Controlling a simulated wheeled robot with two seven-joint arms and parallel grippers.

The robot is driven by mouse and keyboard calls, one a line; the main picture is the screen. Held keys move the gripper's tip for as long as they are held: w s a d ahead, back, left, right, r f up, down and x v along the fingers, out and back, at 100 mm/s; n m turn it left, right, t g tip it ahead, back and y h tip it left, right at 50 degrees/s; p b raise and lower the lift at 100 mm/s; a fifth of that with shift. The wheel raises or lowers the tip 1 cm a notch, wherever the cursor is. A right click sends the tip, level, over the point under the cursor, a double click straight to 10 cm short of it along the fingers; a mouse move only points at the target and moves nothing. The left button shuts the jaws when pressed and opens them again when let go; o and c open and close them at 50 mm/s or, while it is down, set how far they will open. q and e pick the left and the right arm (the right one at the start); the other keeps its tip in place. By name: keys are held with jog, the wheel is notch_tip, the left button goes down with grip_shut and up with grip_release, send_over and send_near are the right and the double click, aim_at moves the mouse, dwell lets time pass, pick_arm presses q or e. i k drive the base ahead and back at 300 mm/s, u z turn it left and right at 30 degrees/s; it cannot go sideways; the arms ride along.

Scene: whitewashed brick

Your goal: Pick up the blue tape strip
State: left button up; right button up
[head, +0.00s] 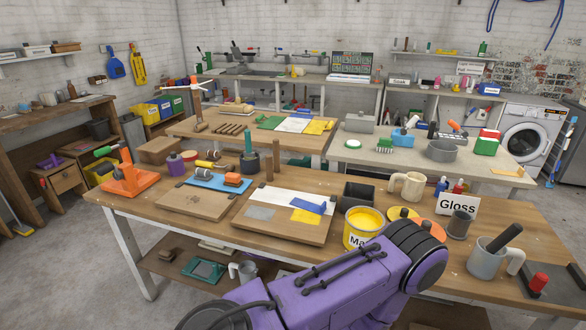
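A small blue strip (308,207) with a raised end lies on the white part of a wooden board (262,232) on the near workbench; it looks like the blue tape strip. Yellow and grey patches lie beside it on the same board. A purple arm of mine reaches across the front of the bench, below and to the right of the board, apart from the strip in the picture. No gripper fingers show in the head view, so neither gripper can be placed relative to the strip.
A yellow tin (362,228) stands right of the board, with a black box (358,194) behind it. A beige mug (407,185), a Gloss sign (457,205) and a grey mug (487,260) stand farther right. Another wooden board (195,205) lies to the left.

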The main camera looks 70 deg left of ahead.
aim_at(314, 208)
jog(key=u, duration=1.1)
jog(key=i, duration=0.15)
jog(key=u, duration=0.05)
